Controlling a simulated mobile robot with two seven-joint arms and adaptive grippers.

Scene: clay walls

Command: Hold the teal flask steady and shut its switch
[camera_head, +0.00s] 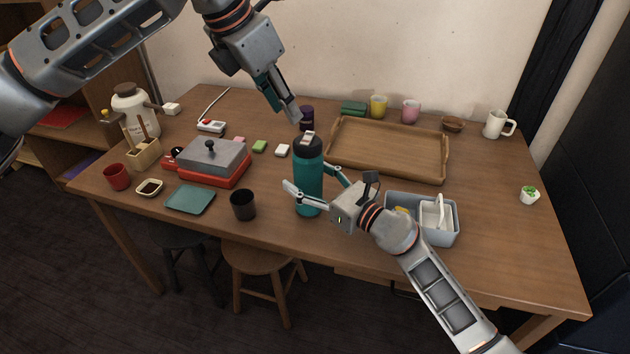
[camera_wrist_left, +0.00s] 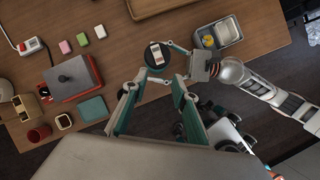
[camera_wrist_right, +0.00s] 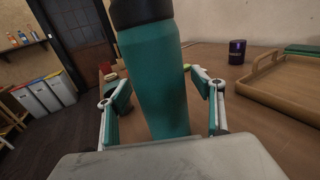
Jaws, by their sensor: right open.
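The teal flask (camera_head: 309,186) stands upright near the table's front middle, with a dark lid (camera_head: 306,149). A pale switch (camera_head: 308,138) is on top of the lid; it also shows in the left wrist view (camera_wrist_left: 157,53). Its position is too small to tell. My right gripper (camera_head: 307,177) is open, with one finger on each side of the flask's body; the right wrist view shows the flask (camera_wrist_right: 157,85) between the fingers, with gaps beside it. My left gripper (camera_head: 290,116) is above and slightly left of the lid, pointing down, its fingers partly apart and empty.
A wooden tray (camera_head: 385,178) lies behind right of the flask. A grey-blue bin (camera_head: 445,238) sits beside my right wrist. A dark cup (camera_head: 243,205), a teal plate (camera_head: 190,199) and a red-based grill (camera_head: 212,163) are left. A purple cup (camera_head: 306,116) stands behind.

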